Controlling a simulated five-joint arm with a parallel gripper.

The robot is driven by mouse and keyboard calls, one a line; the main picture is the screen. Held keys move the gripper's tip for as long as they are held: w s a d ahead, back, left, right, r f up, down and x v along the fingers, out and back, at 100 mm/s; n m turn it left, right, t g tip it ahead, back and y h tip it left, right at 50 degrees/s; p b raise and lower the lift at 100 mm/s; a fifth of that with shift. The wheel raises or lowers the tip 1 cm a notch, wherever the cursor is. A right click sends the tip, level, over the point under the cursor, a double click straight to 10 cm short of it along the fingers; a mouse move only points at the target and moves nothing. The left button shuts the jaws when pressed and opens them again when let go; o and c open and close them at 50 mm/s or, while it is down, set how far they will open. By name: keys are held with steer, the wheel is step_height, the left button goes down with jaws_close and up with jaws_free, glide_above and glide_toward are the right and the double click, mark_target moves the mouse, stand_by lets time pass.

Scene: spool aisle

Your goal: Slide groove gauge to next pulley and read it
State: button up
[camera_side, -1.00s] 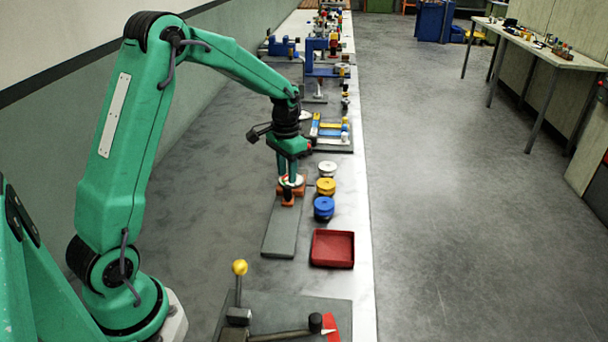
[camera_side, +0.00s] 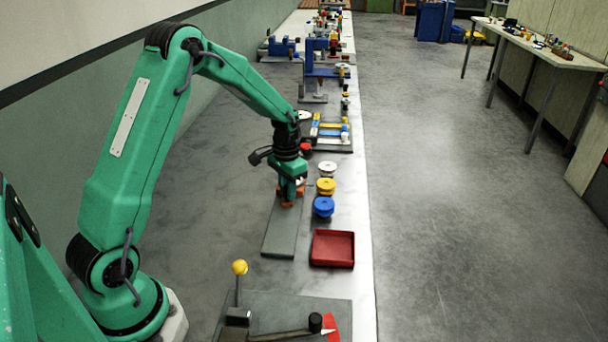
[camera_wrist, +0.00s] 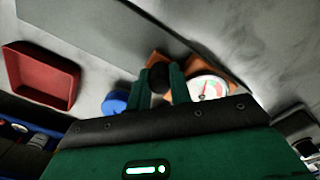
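The groove gauge is an orange block (camera_side: 287,204) with a white dial and a black knob. It stands on the grey-green strip (camera_side: 281,238) left of the pulleys. My gripper (camera_side: 289,186) is lowered over it and hides most of it in the side view. In the wrist view its fingers (camera_wrist: 162,86) flank the black knob (camera_wrist: 159,77); whether they press on it is unclear. The dial (camera_wrist: 208,88) shows a red needle, its reading too small to tell. White (camera_side: 327,168), yellow (camera_side: 326,187) and blue (camera_side: 323,206) pulleys stand in a row beside the strip.
A red tray (camera_side: 332,249) sits in front of the blue pulley. A dark plate (camera_side: 285,309) with a yellow-knobbed lever (camera_side: 239,268) and a hammer lies nearest. Behind the pulleys is a board with coloured bars (camera_side: 332,133). The bench edge runs along the right.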

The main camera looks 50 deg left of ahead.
jaws_close()
steer(key=shift+w+a+r, duration=0.1)
steer(key=shift+w+a, duration=3.3)
steer(key=shift+w, duration=0.05)
steer(key=shift+o, duration=2.3)
jaws_free()
steer(key=shift+s+d+r, duration=0.1)
steer(key=shift+r, duration=3.7)
steer(key=shift+r, duration=0.15)
